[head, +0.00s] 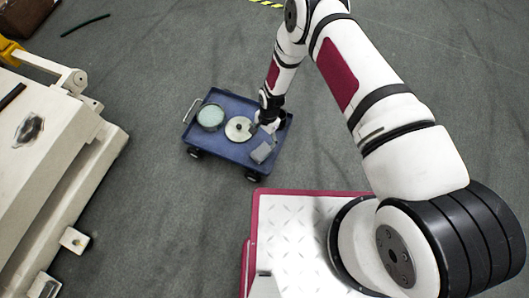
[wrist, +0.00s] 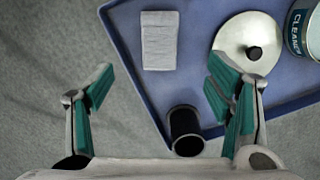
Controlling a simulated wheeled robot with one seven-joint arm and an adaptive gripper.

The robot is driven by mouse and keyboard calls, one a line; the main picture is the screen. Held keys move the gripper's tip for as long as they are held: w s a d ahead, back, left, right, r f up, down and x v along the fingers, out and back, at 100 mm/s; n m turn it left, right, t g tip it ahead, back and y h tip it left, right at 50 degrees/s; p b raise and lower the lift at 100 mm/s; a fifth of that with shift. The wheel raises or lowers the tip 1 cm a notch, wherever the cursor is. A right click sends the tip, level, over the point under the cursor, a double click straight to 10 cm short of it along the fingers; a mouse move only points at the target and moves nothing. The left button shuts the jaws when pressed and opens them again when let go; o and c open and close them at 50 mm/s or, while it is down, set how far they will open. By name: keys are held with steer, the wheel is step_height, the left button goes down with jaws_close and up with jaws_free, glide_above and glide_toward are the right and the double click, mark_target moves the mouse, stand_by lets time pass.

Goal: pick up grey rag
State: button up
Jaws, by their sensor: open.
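The grey rag (head: 262,152) is a small folded rectangle lying flat on the blue cart (head: 222,158), near its front right corner. In the wrist view the rag (wrist: 159,40) lies ahead of the fingertips, roughly in line with the gap between them. My gripper (wrist: 160,82) is open and empty, with its green-padded fingers spread wide. In the head view my gripper (head: 268,121) is over the right part of the cart, behind the rag. The rag is apart from both fingers.
A metal disc with a black knob (head: 240,129) and a round can (head: 211,116) stand on the cart, left of my gripper. A dark open cylinder (wrist: 186,130) is close to the right finger in the wrist view. A beige machine (head: 60,160) stands at left.

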mark_target(262, 151)
steer(key=f, duration=0.2)
steer(key=f+b, duration=0.1)
steer(key=f, duration=0.2)
steer(key=f+b, duration=0.1)
steer(key=f, duration=0.2)
steer(key=shift+s+a, duration=0.35)
steer(key=shift+s, duration=0.05)
step_height(262, 151, down, 5)
steer(key=b, duration=0.3)
steer(key=c, duration=1.4)
steer(key=shift+o, duration=0.2)
